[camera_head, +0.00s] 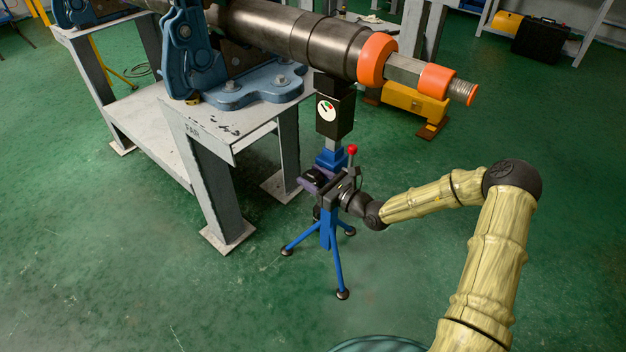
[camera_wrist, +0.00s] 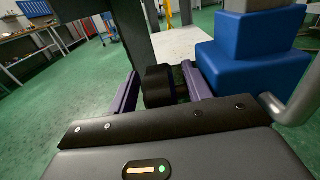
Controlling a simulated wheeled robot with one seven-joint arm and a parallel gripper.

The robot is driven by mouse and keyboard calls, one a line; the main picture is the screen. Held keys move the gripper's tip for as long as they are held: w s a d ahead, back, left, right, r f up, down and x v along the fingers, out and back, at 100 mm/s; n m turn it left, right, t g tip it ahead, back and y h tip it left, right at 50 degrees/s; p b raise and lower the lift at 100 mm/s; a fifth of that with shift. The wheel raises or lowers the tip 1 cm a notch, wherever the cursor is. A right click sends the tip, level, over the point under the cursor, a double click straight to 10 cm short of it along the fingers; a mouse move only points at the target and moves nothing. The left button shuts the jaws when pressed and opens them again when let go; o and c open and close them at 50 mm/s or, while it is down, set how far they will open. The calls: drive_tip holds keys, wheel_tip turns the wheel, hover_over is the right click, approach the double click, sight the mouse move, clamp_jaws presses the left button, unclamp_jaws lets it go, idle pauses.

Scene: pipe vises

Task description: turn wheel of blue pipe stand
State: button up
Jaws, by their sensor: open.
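The blue pipe stand (camera_head: 328,228) stands upright on three legs on the green floor, under the end of a large pipe. A black head with a round gauge (camera_head: 327,109) tops it, and a lever with a red ball (camera_head: 352,149) shows at its side. My gripper (camera_head: 314,178) is at the stand's upper part, below the gauge. In the wrist view, my gripper (camera_wrist: 160,72) is open, its two purple fingers on either side of a black wheel (camera_wrist: 158,85). Small gaps seem to show beside the wheel; contact is unclear. The stand's stepped blue body (camera_wrist: 250,65) is close to the right finger.
A grey metal table (camera_head: 150,125) with a blue vise (camera_head: 190,60) holds the dark pipe (camera_head: 290,35) with orange collars (camera_head: 376,58). A yellow stand (camera_head: 414,102) is behind. The floor in front and left is clear.

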drive_tip(key=shift+c, duration=0.4)
drive_tip(key=c, duration=0.9)
